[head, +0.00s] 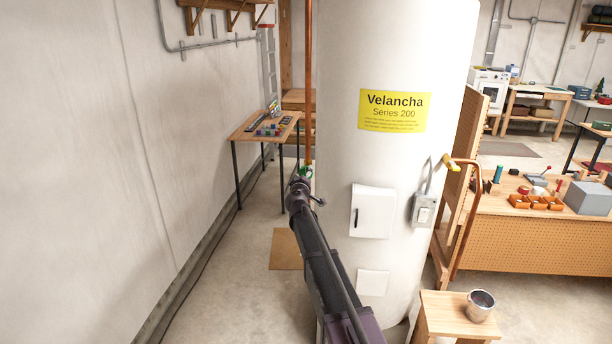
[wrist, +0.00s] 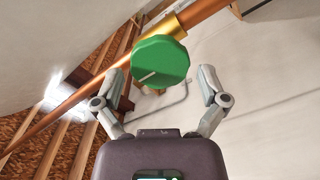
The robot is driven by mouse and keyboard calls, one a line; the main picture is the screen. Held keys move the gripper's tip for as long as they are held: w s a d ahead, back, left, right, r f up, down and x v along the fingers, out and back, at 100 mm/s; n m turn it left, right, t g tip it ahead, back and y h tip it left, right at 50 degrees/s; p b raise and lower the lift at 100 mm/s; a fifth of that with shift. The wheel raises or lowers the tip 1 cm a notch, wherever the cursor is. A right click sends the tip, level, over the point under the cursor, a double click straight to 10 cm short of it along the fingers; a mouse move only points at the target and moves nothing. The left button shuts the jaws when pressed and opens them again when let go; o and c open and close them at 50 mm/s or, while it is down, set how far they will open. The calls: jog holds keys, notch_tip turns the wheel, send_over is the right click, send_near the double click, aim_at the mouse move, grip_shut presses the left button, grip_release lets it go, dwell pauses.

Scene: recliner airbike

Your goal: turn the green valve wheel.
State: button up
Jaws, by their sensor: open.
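The green valve wheel (wrist: 160,60) is a round, faceted knob with a pale line on its face, in the upper middle of the wrist view. It sits at a brass-coloured fitting (wrist: 172,27) on a copper pipe (wrist: 75,106). My gripper (wrist: 159,78) is open, with one grey finger on each side of the wheel and gaps showing between. I cannot tell how deep the fingertips reach relative to the wheel. In the head view a small bit of the green wheel (head: 305,171) shows just beyond my gripper (head: 302,188), which hides the rest.
A large white tank (head: 395,140) with a yellow label stands right beside my arm. The copper pipe (head: 308,80) runs upright along its left side. A small wooden table (head: 262,128) stands behind at the left wall. A stool (head: 450,315) with a metal cup is at front right.

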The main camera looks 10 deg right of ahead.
jog(key=shift+v, duration=2.1)
jog(key=s+d+f+m+g+h+b, duration=0.1)
jog(key=s+d+f+m+g, duration=0.25)
jog(key=s, duration=0.35)
jog(key=s+d+f+m+g, duration=0.2)
jog(key=s+f+g, duration=0.1)
jog(key=s+f, duration=0.3)
jog(key=s+d+f+m+g+h+b, duration=0.1)
jog(key=s+d+f+m+g, duration=0.15)
jog(key=s, duration=0.45)
jog(key=s+a+f+g+y, duration=0.2)
jog(key=s+f, duration=0.1)
jog(key=s, duration=0.5)
jog(key=s+a+f+g+y, duration=0.3)
jog(key=s, duration=0.4)
jog(key=s+a+f+g+y+b, duration=0.1)
jog(key=s+a+f+g+y, duration=0.1)
jog(key=s, duration=0.6)
jog(key=shift+s+a+f+g+y, duration=0.2)
jog(key=shift+s+f+g+y, duration=0.1)
jog(key=shift+f+g, duration=0.4)
jog(key=shift+d+f, duration=0.1)
